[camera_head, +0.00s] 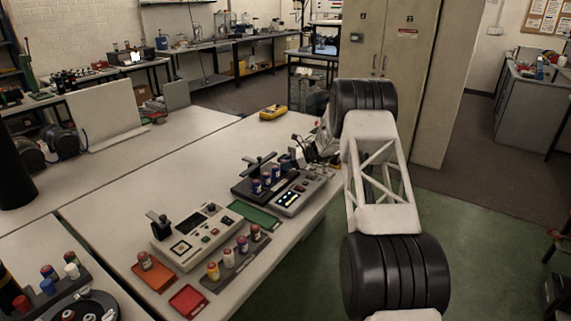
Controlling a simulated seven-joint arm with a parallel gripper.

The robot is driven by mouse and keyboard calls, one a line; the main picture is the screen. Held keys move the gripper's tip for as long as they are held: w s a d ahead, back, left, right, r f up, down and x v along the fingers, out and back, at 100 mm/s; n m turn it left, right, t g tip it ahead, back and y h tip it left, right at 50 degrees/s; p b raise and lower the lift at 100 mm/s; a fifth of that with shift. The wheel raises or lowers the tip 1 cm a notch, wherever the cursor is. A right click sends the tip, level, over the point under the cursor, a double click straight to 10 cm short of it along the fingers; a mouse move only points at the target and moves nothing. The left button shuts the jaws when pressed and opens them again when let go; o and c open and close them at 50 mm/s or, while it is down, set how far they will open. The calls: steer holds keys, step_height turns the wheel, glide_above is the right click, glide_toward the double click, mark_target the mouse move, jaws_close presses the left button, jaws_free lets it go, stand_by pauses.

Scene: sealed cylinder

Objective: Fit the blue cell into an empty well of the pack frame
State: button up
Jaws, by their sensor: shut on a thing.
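The black pack frame (243,192) sits on the white bench near the middle of the view. Several blue cells with reddish tops stand in a row in it, one of them a blue cell (257,186) at its near end. My gripper (297,158) is at the far right end of the frame, low over the bench. It is shut on a small dark blue thing (286,162), which looks like the blue cell. The fingers are small and partly hidden, so I cannot tell whether this cell is in a well or above it. Empty wells are not clear from here.
A device with lit indicators (290,199) adjoins the frame. A green tray (254,215), a grey tester (197,236), a rack of coloured cells (228,261), an orange tray (155,274) and a red tray (188,300) are nearer. A yellow meter (273,112) lies behind.

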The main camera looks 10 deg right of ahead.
steer(key=o, duration=1)
steer(key=shift+c, duration=0.2)
steer(key=shift+r, duration=0.1)
steer(key=shift+r, duration=0.15)
steer(key=v, duration=1.2)
steer(key=shift+s+a+r, duration=0.1)
steer(key=shift+r, duration=0.05)
